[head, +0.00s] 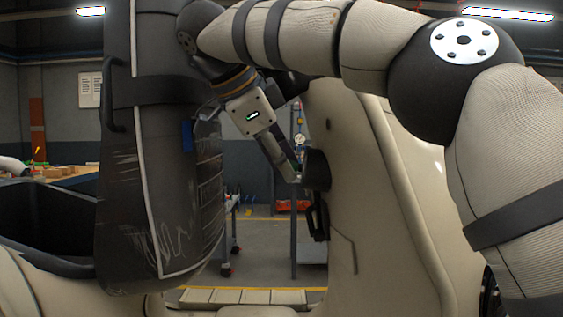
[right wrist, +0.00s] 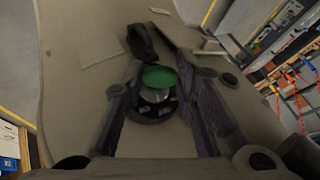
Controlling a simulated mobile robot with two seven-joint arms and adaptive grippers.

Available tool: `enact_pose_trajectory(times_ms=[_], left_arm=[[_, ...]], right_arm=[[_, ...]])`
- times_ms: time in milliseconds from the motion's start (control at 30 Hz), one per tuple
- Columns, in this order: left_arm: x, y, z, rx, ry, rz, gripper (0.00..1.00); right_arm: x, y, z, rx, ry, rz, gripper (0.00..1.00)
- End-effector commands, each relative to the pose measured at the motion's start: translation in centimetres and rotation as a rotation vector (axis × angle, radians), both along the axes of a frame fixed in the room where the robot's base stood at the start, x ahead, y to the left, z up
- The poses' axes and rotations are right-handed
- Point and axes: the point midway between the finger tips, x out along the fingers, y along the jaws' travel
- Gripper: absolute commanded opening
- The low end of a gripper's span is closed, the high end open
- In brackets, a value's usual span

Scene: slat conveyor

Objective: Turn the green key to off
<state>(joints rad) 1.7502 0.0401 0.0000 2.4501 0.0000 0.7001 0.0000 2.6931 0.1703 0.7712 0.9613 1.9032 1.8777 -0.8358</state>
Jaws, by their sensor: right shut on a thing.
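The green key (right wrist: 160,77) shows in the right wrist view as a green head above a round dark switch (right wrist: 152,108) with a pale centre, on a beige panel. My right gripper (right wrist: 161,70) has one finger on each side of the green head and is shut on it. In the head view my right gripper (head: 294,177) reaches down to a black round housing (head: 316,170) on the beige panel (head: 350,130). The key is too small or hidden to make out there. My left gripper is not in view.
A dark scratched upright body (head: 150,180) stands left of the gripper in the head view. A black latch-like part (head: 318,215) hangs below the housing. A grey cart (head: 230,235) stands behind. Shelving with red items (right wrist: 290,80) shows at the right of the wrist view.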

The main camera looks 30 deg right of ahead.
Motion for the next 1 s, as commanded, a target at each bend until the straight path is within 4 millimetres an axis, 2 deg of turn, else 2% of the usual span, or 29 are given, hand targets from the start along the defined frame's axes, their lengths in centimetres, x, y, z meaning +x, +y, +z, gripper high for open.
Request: enact_pose_trajectory(times_ms=[33, 167, 200, 300, 567, 700, 767, 1000], left_arm=[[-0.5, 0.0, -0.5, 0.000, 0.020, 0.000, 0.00], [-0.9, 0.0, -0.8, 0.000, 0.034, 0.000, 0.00], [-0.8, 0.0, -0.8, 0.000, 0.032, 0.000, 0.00], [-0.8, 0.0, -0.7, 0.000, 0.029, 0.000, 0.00], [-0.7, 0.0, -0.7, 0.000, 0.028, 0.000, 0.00], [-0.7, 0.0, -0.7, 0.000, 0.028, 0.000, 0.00], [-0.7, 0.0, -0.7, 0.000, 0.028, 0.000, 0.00], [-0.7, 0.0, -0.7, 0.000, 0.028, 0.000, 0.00]], right_arm=[[0.4, 0.0, -0.5, 0.030, 0.048, 0.001, 0.06], [0.4, -0.1, -0.4, 0.057, 0.102, 0.012, 0.06], [0.3, -0.1, -0.2, 0.058, 0.103, 0.013, 0.31], [0.2, -0.1, -0.1, 0.055, 0.100, 0.013, 0.50], [0.1, -0.1, 0.0, 0.055, 0.097, 0.013, 0.50], [0.0, 0.6, 0.9, 0.056, 0.095, 0.013, 0.50], [-0.2, 1.8, 1.1, 0.051, 0.097, 0.016, 0.50], [-1.9, 9.4, 1.1, 0.045, 0.092, 0.013, 0.50]])
